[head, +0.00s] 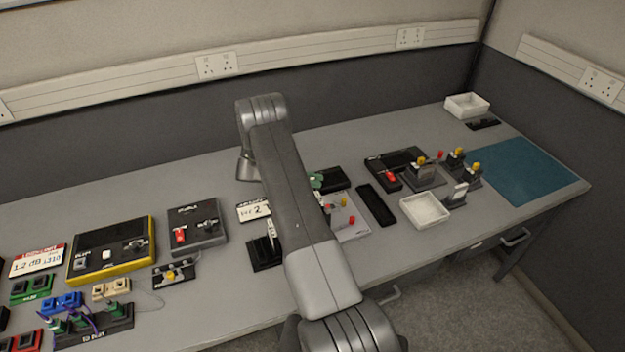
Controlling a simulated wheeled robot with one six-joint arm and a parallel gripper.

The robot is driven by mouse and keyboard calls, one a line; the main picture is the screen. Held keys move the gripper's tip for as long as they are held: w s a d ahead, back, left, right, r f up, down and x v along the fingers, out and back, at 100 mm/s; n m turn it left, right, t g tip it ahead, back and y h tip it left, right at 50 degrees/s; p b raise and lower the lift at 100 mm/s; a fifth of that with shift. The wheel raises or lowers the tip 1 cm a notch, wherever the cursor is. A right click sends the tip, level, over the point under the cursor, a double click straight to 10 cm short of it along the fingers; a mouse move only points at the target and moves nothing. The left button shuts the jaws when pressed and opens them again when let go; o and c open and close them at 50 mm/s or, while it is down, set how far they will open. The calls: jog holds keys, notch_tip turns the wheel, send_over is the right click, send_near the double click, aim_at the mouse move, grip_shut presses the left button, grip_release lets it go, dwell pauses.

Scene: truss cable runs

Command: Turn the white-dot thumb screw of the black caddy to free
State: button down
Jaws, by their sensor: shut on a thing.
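My arm rises from the bottom of the head view and bends down at the upper left. My gripper's fingers are hidden behind my forearm, so what they hold does not show. The black caddy cannot be told for sure. A low black block (264,254) with an upright pale piece stands just left of my forearm. A grey block with red and yellow knobs (424,174) and small dark blocks with yellow knobs (456,158) stand to the right. No white dot can be made out on any screw at this size.
A yellow-edged black box (112,250) and a grey box with a red switch (197,226) stand at the left. A white tray (424,210), a black tray (376,205) and a teal mat (525,170) lie right. The back of the table is mostly clear.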

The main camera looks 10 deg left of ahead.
jog(key=c, duration=1.3)
grip_release()
jog(key=shift+c, duration=0.2)
jog(key=b, duration=0.3)
jog(key=shift+f+t, duration=0.25)
jog(key=shift+t, duration=0.05)
jog(key=n+t+b, duration=0.2)
jog(key=b, duration=0.7)
